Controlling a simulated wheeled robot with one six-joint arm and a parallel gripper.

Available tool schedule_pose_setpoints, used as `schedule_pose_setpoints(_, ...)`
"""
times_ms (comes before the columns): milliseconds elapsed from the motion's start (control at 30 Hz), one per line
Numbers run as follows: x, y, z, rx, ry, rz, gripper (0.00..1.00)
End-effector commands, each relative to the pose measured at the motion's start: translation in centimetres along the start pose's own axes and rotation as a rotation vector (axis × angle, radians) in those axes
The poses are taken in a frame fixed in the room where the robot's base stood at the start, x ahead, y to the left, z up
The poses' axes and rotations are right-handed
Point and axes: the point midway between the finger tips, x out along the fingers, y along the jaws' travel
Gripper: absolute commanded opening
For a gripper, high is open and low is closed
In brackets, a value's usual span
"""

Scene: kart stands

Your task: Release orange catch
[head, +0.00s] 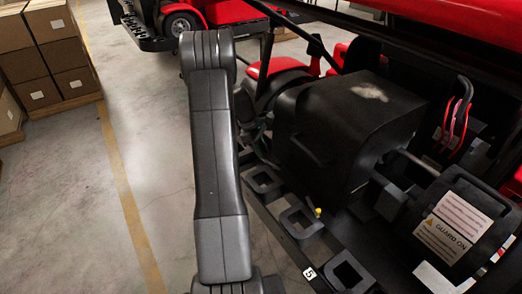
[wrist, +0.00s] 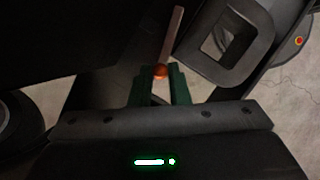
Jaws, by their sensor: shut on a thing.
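The orange catch (wrist: 161,71) is a small round orange knob near the middle of the wrist view, in front of a pale bar. My gripper (wrist: 160,81) has its two green fingers on either side of it and is shut on it. The surroundings are dark, so the catch's mounting is hard to make out. In the head view my own grey arm stands in front, and neither the gripper nor the catch can be seen there.
A black square-holed bracket (wrist: 225,42) is close to my gripper. Cardboard boxes (head: 50,60) stand at left. The floor (head: 150,150) between is clear.

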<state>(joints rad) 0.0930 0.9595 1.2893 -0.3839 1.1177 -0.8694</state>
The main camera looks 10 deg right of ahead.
Motion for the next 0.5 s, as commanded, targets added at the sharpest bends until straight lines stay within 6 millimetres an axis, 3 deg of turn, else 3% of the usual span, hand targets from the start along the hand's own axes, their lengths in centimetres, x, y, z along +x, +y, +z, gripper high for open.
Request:
schedule_pose_setpoints(33, -0.10, 0.10, 0.03, 0.000, 0.000, 0.003, 0.00)
schedule_pose_setpoints(67, -0.10, 0.10, 0.03, 0.000, 0.000, 0.003, 0.20)
schedule_pose_setpoints(167, -0.09, 0.08, 0.03, -0.001, 0.000, 0.003, 0.38)
schedule_pose_setpoints(500, -0.38, 0.08, -0.03, -0.002, 0.001, 0.004, 0.38)
